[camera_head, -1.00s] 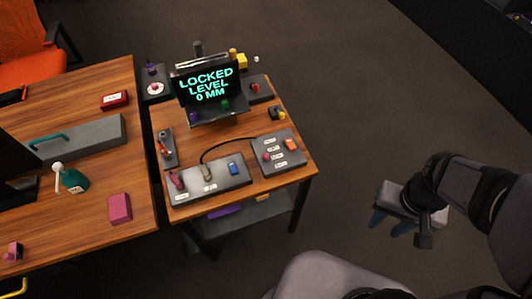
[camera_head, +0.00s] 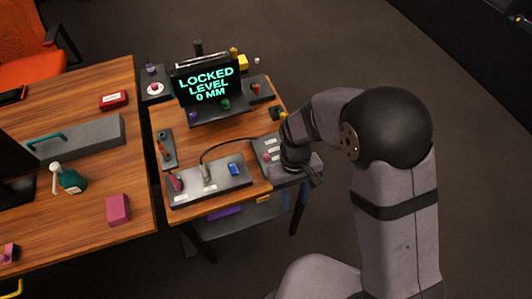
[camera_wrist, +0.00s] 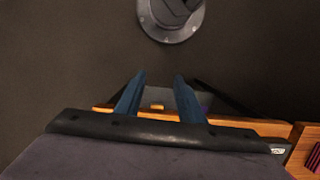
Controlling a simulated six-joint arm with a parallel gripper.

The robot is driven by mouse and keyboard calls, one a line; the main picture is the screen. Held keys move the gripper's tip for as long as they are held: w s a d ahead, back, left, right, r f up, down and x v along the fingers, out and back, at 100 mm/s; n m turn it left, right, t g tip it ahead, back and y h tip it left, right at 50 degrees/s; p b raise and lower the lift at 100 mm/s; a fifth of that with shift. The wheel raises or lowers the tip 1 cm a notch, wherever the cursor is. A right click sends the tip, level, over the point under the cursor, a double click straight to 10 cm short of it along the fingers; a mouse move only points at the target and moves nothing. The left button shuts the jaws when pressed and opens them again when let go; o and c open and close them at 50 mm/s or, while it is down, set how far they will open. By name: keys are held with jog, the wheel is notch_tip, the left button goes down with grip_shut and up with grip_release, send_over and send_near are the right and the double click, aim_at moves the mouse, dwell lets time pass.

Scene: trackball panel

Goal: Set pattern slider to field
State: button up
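A dark panel (camera_head: 262,145) with several small white labels and a pink knob (camera_head: 267,157) sits at the right front of the small wooden table. It may hold the pattern slider; its labels are too small to read. My arm hides its right part, including the orange knob there.
A grey box (camera_head: 215,188) with a pink knob, a grey lever and a blue switch lies left of the panel, a black cable behind. A screen (camera_head: 207,82) reading "LOCKED LEVEL 0 MM" stands at the back.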

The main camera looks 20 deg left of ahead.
aim_at(266, 155)
jog(key=shift+n+t+y, duration=0.3)
jog(key=shift+n+t, duration=0.1)
jog(key=shift+n, duration=0.1)
jog(key=w+a, duration=0.1)
jog(key=a, duration=0.1)
jog(key=w+a, duration=0.2)
jog(key=a, duration=0.1)
jog(key=w+a, duration=0.1)
jog(key=a, duration=0.1)
jog(key=shift+w+a+f, duration=0.15)
jog(key=shift+w+f, duration=0.05)
jog(key=shift+f, duration=0.05)
jog(key=w+a, duration=0.1)
jog(key=w+a+r, duration=0.1)
jog(key=shift+w+a+r, duration=0.1)
jog(key=shift+w+a, duration=0.25)
jog(key=shift+n+t+y, duration=0.6)
jog(key=shift+n, duration=0.3)
jog(key=w+a+r, duration=0.1)
jog(key=r, duration=0.1)
jog(key=w+a+r, duration=0.1)
jog(key=r, duration=0.1)
jog(key=w+a+r, duration=0.1)
jog(key=w+a, duration=0.1)
jog(key=shift+r, duration=0.4)
jog(key=shift+s+d+f, duration=0.1)
jog(key=shift+s+d, duration=0.05)
jog(key=shift+f+p, duration=0.9)
jog(key=shift+f, duration=2.65)
grip_shut()
